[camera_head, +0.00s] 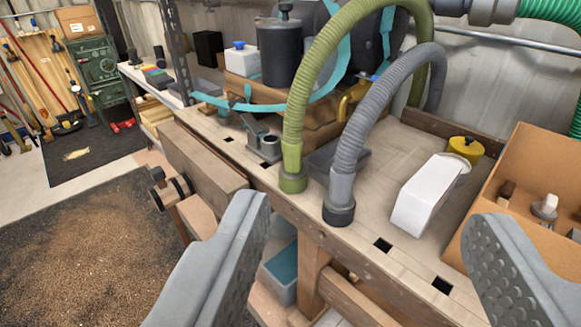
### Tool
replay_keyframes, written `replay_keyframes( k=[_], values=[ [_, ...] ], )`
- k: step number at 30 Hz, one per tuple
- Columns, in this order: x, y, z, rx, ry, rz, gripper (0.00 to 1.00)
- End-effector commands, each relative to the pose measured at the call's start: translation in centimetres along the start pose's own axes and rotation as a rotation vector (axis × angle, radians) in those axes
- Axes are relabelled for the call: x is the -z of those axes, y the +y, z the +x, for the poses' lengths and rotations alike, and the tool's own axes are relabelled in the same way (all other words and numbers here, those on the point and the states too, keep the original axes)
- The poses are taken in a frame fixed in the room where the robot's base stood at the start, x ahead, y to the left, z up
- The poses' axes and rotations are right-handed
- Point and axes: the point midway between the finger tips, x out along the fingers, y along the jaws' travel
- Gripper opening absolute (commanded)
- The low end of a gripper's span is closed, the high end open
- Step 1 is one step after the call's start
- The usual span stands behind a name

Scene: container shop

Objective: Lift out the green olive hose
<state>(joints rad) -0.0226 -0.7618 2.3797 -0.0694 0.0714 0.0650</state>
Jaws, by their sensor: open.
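The olive green hose (313,72) is a ribbed tube that arches over the workbench, with its cuffed end standing on the bench top near the front edge. A grey ribbed hose (368,125) arches beside it on the right and passes close to it, its dark-tipped end also on the bench. The far part of the olive hose passes behind the grey one, and its top runs out of the picture. My gripper (365,235) is open and empty, its two grey fingers wide apart in the foreground, on the near side of both hose ends.
A white box-like piece (425,195) and a yellow-lidded pot (466,149) stand right of the hoses. A cardboard box (530,170) holding small parts is at far right. A dark canister (281,50) and teal strap (328,85) lie behind. A wooden vise (200,165) juts out at left.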

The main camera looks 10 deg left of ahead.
Motion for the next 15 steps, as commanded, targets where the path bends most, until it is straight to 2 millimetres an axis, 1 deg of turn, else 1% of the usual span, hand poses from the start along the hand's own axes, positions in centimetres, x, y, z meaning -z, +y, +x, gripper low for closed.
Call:
replay_keyframes(
  k=[1, 3, 8, 15],
  values=[
    [-0.6, -0.2, 1.7, 0.005, -0.019, -0.001, 0.61],
    [-1.2, -0.6, 3.7, 0.013, -0.040, -0.004, 0.61],
    [-3.1, -1.4, 8.3, 0.032, -0.087, -0.010, 0.61],
    [-6.7, -3.1, 15.0, 0.067, -0.158, -0.020, 0.61]
  ],
)
